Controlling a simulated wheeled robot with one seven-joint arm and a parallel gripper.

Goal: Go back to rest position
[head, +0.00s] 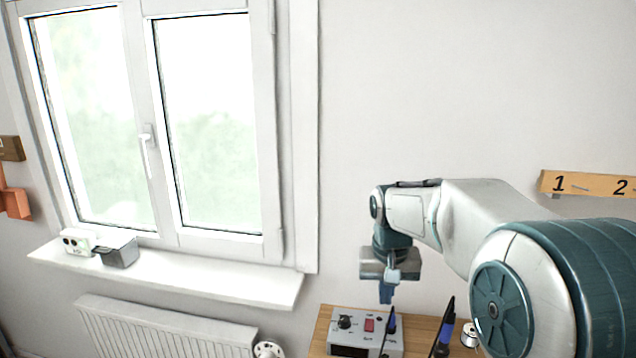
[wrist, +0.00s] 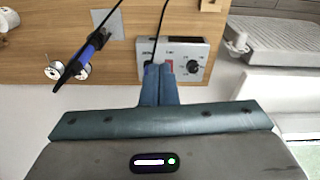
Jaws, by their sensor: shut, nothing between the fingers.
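My gripper (head: 386,292) hangs pointing down at the end of my arm, above the back of the wooden table (head: 322,322). Its blue fingers are together and hold nothing. The box also shows in the head view (head: 365,318), below my gripper. I cannot tell the exact gap between fingertips and box.
A blue-handled soldering iron (head: 443,335) stands right of the box. Solder spools (wrist: 80,70) sit near it. A white windowsill (head: 200,280) with small boxes (head: 120,252) is left, above a radiator (head: 160,328). A numbered wooden rail (head: 590,186) is on the right wall.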

